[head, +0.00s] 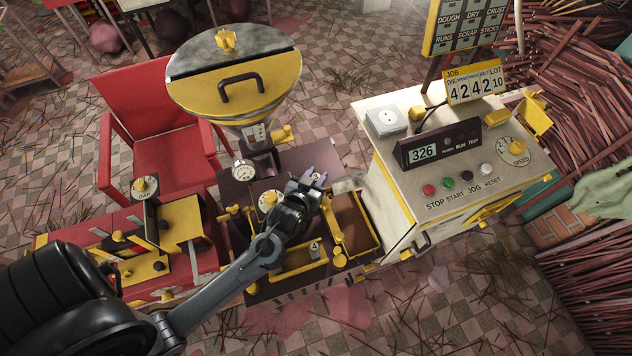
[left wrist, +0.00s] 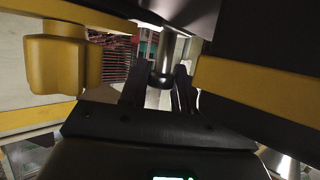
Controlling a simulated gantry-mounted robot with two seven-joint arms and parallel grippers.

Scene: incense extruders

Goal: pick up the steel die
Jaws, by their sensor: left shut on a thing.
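My left gripper (head: 314,181) reaches over the dark extruder bench in the head view, just right of the round dial. In the left wrist view its two dark fingers (left wrist: 158,88) stand either side of a steel cylinder, which I take for the steel die (left wrist: 162,58); they are shut on it. The cylinder's upper end meets a dark part above, and I cannot tell whether the two are joined. In the head view my gripper hides most of this spot. Another small steel piece (head: 314,250) stands in the yellow-edged tray (head: 290,271). My right gripper is not in view.
The yellow-lidded hopper (head: 232,75) stands behind my gripper. The control console (head: 450,160) with several buttons is close on the right. A second yellow-edged tray (head: 374,246) lies beside the gripper. Yellow and dark parts crowd the left wrist view closely.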

